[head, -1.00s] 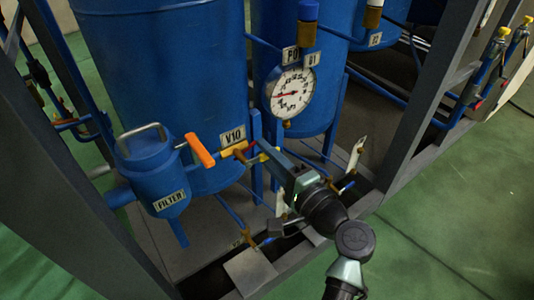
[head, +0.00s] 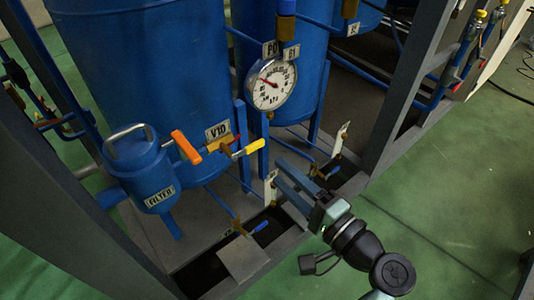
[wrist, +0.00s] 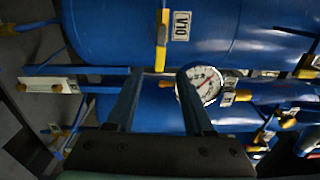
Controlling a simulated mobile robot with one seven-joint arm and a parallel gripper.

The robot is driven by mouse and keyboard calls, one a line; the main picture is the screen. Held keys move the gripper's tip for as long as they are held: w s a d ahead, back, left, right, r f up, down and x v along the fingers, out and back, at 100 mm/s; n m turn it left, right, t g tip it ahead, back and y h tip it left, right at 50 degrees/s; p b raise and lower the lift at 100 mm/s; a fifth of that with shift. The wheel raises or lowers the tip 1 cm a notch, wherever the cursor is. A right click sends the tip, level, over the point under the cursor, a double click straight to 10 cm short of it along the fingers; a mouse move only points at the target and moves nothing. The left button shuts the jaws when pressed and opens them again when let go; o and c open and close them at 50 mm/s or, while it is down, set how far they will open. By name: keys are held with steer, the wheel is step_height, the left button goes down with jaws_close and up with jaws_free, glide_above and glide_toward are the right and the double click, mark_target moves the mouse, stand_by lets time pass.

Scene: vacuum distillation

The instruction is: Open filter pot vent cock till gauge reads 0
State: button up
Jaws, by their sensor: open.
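The blue filter pot (head: 150,178), labelled FILTER, stands at the left in the head view. An orange handle (head: 186,147) sticks up at its right side. A yellow-handled cock (head: 249,149) sits beside the V10 label; a yellow lever (wrist: 162,42) also shows near that label in the wrist view. The round white gauge (head: 271,84) has its red needle pointing to the upper left; its numbers are too small to read surely. It also shows in the wrist view (wrist: 205,84). My gripper (head: 277,170) is open and empty, to the lower right of the yellow handle and apart from it.
A large blue tank (head: 150,70) stands behind the pot. A grey frame post (head: 413,85) rises at the right. White tags (head: 341,137) and small blue-handled valves (head: 261,226) sit low near my gripper. Green floor lies open at the right.

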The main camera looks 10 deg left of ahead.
steer(key=shift+v, duration=1.45)
steer(key=w+r+n+t+h, duration=0.3)
steer(key=w+r+h, duration=0.1)
steer(key=r, duration=0.7)
steer(key=w+r+n+t+h, duration=0.3)
steer(key=r+t+h, duration=0.1)
steer(key=r, duration=0.6)
steer(key=s+d+r+n+t+h+p, duration=0.1)
steer(key=s+r+t+h, duration=0.2)
steer(key=s+r+t, duration=0.75)
steer(key=s+d+r+n+g+h+p, duration=0.1)
steer(key=s+r+h, duration=0.3)
steer(key=r, duration=1.3)
step_height(320, 180, up, 31)
steer(key=p, duration=3.1)
steer(key=shift+y+p, duration=0.35)
steer(key=shift+y, duration=0.05)
steer(key=shift+w+f, duration=0.1)
